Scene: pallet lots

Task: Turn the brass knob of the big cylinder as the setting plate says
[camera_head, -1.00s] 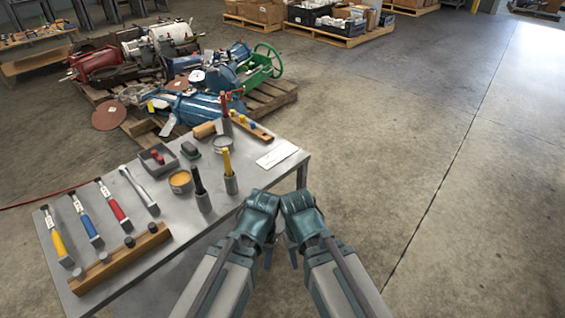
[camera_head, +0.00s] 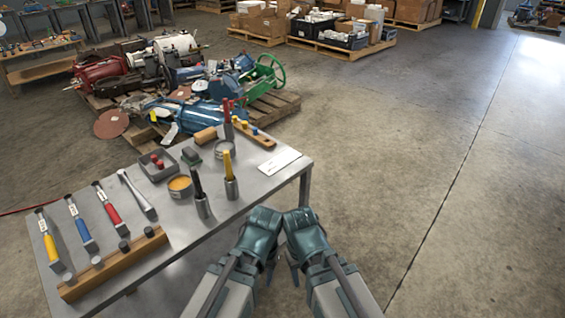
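A long blue cylinder (camera_head: 195,114) lies among machine parts on a wooden pallet (camera_head: 277,106) beyond the table; it may be the big cylinder. I cannot make out a brass knob on it. My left gripper (camera_head: 268,268) and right gripper (camera_head: 292,272) are side by side off the table's front right edge, away from the pallet. Their fingers are mostly hidden behind the wrists.
A grey metal table (camera_head: 215,222) holds yellow, blue and red handled tools, a wooden block (camera_head: 115,265), tins and upright handles. A green handwheel (camera_head: 270,71) and a white drum (camera_head: 176,45) are on the pallet. Open concrete floor lies to the right.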

